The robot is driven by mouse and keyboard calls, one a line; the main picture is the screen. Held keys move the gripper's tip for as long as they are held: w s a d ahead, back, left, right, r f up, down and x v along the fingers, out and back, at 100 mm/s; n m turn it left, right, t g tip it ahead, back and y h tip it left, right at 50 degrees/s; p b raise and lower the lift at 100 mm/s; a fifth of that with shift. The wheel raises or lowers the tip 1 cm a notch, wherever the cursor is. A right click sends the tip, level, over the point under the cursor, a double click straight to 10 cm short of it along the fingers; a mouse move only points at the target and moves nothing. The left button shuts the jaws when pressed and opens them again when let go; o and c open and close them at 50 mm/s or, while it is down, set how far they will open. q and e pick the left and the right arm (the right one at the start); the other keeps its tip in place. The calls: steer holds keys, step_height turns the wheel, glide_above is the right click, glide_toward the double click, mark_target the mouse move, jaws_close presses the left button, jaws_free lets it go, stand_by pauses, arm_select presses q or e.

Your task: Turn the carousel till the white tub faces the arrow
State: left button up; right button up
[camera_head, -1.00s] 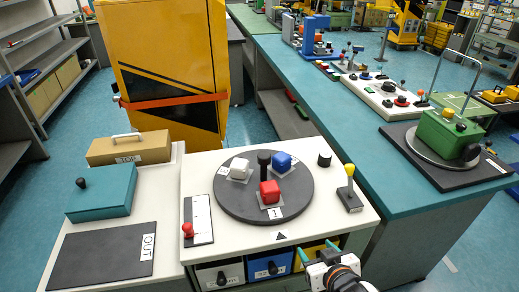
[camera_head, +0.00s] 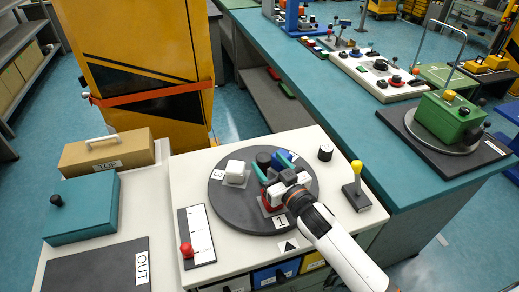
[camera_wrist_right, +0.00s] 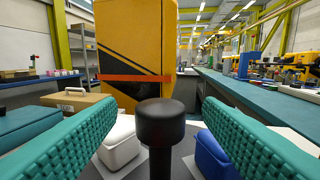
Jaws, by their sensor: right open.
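The carousel is a dark grey round disc (camera_head: 228,205) on a white table. Its black centre knob (camera_head: 264,157) stands upright, and in the right wrist view the knob (camera_wrist_right: 161,125) is between my fingers with gaps on both sides. The white tub (camera_head: 236,169) is at the left of the disc by label 3. The red tub (camera_head: 268,203), at the front by label 1, is partly hidden by my gripper. The blue tub (camera_head: 284,157) is at the back right. The black arrow (camera_head: 289,246) is at the front, nearest the red tub. My right gripper (camera_head: 268,163) is open above the disc at the knob.
A red-handled slider (camera_head: 187,250) is left of the disc. Coloured drawers (camera_head: 275,274) sit below. A teal box (camera_head: 82,208) and a tan box (camera_head: 105,150) are at the left.

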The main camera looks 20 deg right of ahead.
mark_target(260, 153)
steer(key=x, duration=0.5)
steer(key=shift+p, duration=0.3)
steer(key=shift+w, duration=0.2)
steer(key=shift+a, duration=0.1)
steer(key=shift+c, duration=0.9)
jaws_close()
arm_select(q)
steer(key=shift+w+r, duration=0.25)
steer(key=shift+w, duration=0.35)
steer(key=shift+w+r, duration=0.2)
steer(key=shift+w, duration=0.4)
